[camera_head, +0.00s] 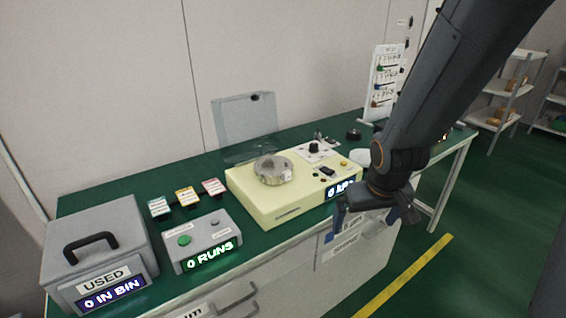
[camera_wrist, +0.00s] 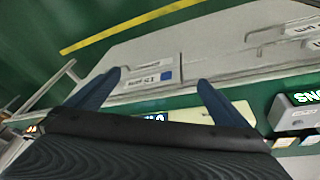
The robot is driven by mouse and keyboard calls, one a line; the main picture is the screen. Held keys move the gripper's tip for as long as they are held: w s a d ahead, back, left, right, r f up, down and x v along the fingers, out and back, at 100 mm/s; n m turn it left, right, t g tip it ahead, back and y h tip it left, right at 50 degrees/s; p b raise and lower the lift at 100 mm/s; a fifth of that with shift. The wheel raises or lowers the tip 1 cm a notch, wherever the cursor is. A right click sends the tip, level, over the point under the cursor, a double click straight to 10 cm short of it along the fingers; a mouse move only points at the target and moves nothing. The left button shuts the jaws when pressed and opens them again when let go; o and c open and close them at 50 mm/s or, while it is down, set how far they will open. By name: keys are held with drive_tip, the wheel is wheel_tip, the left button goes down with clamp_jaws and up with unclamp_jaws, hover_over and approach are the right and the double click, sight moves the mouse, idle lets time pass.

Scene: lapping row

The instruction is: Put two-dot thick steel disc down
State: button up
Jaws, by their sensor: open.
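A thick grey metal disc (camera_head: 273,168) sits on top of the cream machine (camera_head: 252,198) on the green bench. I cannot make out dots on it, so I cannot tell whether it is the two-dot disc. My gripper (camera_head: 375,217) is in front of the bench's front edge, right of the machine and apart from the disc. In the wrist view my gripper (camera_wrist: 160,80) has its two blue fingers spread with nothing between them. The wrist view looks onto the cabinet front and floor, and the disc does not show there.
A grey bin marked USED (camera_head: 97,252) and a control box reading 0 RUNS (camera_head: 202,240) stand on the left. A clear guard (camera_head: 246,122) stands behind the machine. A pale round piece (camera_head: 359,156) and a dark one (camera_head: 354,134) lie right. A peg board (camera_head: 386,82) stands farther back.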

drive_tip(key=w+a+r+n+t+y+p, duration=0.15)
drive_tip(key=w+a+n+t+p, duration=0.35)
drive_tip(key=w, duration=0.6)
drive_tip(key=t+y+p, duration=0.2)
drive_tip(key=y, duration=0.4)
approach(275, 167)
drive_tip(key=p+x, duration=0.2)
drive_tip(key=x, duration=0.4)
drive_tip(key=shift+w+a+f, duration=0.25)
drive_tip(key=shift+w+f, duration=0.1)
drive_tip(key=shift+w, duration=0.2)
drive_tip(key=shift+c, duration=0.4)
drive_tip(key=c, duration=1.2)
drive_tip(key=shift+r, duration=0.2)
